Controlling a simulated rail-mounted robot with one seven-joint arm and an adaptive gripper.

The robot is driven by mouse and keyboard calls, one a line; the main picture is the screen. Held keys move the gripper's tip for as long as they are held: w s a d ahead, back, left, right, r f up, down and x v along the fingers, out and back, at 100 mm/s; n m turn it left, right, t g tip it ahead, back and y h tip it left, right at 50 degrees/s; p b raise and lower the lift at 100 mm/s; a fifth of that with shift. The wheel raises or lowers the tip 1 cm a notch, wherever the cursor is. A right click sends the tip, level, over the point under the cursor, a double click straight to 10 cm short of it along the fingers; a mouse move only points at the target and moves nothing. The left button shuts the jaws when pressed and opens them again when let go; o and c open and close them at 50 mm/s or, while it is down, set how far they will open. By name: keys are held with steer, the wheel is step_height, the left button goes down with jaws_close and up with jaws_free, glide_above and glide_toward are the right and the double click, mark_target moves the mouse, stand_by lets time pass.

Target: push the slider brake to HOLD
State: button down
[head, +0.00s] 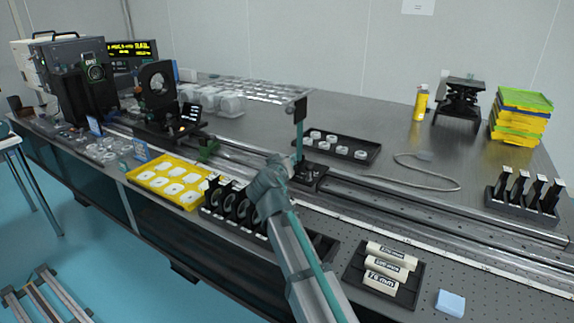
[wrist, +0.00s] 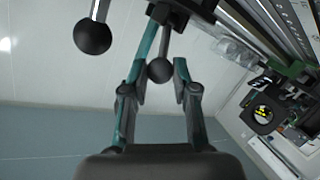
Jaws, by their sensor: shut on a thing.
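The slider (head: 310,174) is a dark carriage on the long rail, with a thin upright post bearing a small dark plate (head: 300,110). My gripper (head: 290,163) is at the left side of the slider. In the wrist view my gripper (wrist: 160,75) is shut on a lever with a dark ball knob (wrist: 160,70), which seems to be the slider brake. The knob lies between the fingertips. A second dark ball knob (wrist: 92,37) hangs to the left, outside the fingers. I cannot read any HOLD mark, and the head view hides the lever behind my gripper.
A black tray of rings (head: 340,147) lies behind the slider. A row of black lens holders (head: 230,203) and a yellow tray (head: 167,183) stand at the front left. A tray of labelled cylinders (head: 384,278) is at the front right. The rail (head: 430,205) is clear rightward.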

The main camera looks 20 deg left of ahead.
steer(key=c, duration=0.9)
jaws_free()
step_height(320, 180, up, 10)
steer(key=shift+s+a, duration=0.1)
